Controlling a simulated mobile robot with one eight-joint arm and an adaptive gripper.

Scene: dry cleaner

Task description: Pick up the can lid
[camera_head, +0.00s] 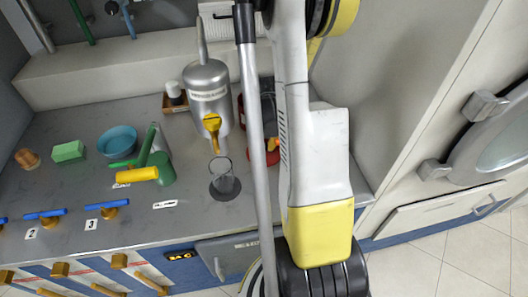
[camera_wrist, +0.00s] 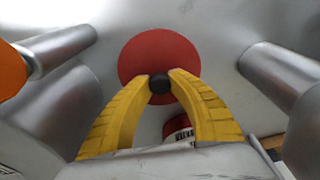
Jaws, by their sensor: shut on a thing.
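The can lid (camera_wrist: 133,58) is a round red disc with a small black knob (camera_wrist: 160,84) at its middle in the wrist view. My gripper (camera_wrist: 160,80) has its two yellow fingers closed on the knob, one on each side, with the red disc behind the fingertips. Below the lid, a red can with a pale label (camera_wrist: 178,129) shows between the fingers, mostly hidden. In the head view my arm and a grey pole cover the gripper. Red parts (camera_head: 272,156) show beside the pole, but I cannot tell which is the lid.
A silver canister (camera_head: 208,82) with a yellow-handled spout stands at the counter's back. A glass (camera_head: 224,180), a green watering-can-like item (camera_head: 160,168), a blue bowl (camera_head: 117,139) and a green block (camera_head: 69,152) stand left of my arm. Silver cylinders (camera_wrist: 62,50) flank the lid in the wrist view.

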